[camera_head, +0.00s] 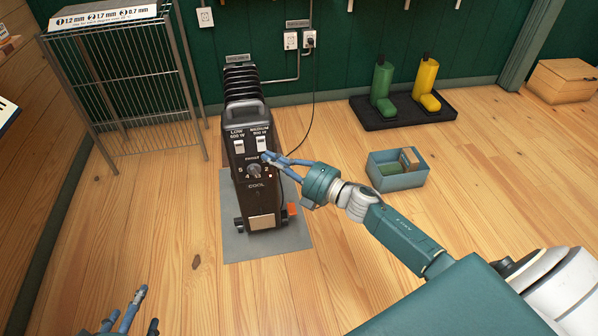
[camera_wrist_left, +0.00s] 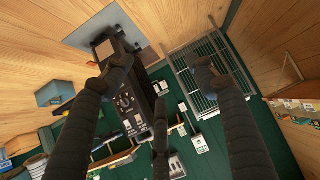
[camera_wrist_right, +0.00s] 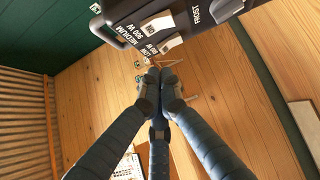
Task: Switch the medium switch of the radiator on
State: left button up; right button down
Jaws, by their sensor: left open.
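The black radiator (camera_head: 259,194) stands upright on a grey mat in the head view, its control panel facing me. Its white medium switch (camera_head: 262,144) sits at the upper right of the panel, beside the low switch (camera_head: 239,147). My right gripper (camera_head: 268,157) is just below the medium switch, at the panel's right side. In the right wrist view its fingertips (camera_wrist_right: 161,77) are together and empty, below the medium switch (camera_wrist_right: 158,22) and low switch (camera_wrist_right: 172,43). I cannot tell whether they touch the panel. My left gripper (camera_head: 125,315) is open and empty, low at the left.
A wire rack (camera_head: 130,90) stands left of the radiator. A blue-grey box (camera_head: 398,181) is on the floor to the right. Green and yellow boots (camera_head: 425,80) stand on a black tray (camera_head: 375,118) by the wall. A cable (camera_head: 313,90) hangs from the wall socket.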

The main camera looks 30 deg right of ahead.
pick_arm(q)
jog(key=s+a+f+g+y+p, duration=0.1)
jog(key=s+a+f+g, duration=0.1)
jog(key=s+f+g, duration=0.2)
jog(key=s+f, duration=0.1)
jog(key=s, duration=0.2)
jog(key=shift+s+a, duration=0.15)
pick_arm(e)
jog(key=v, duration=0.8)
jog(key=shift+d+r, duration=0.3)
pick_arm(q)
jog(key=shift+f, duration=0.1)
pick_arm(e)
jog(key=shift+w, duration=0.1)
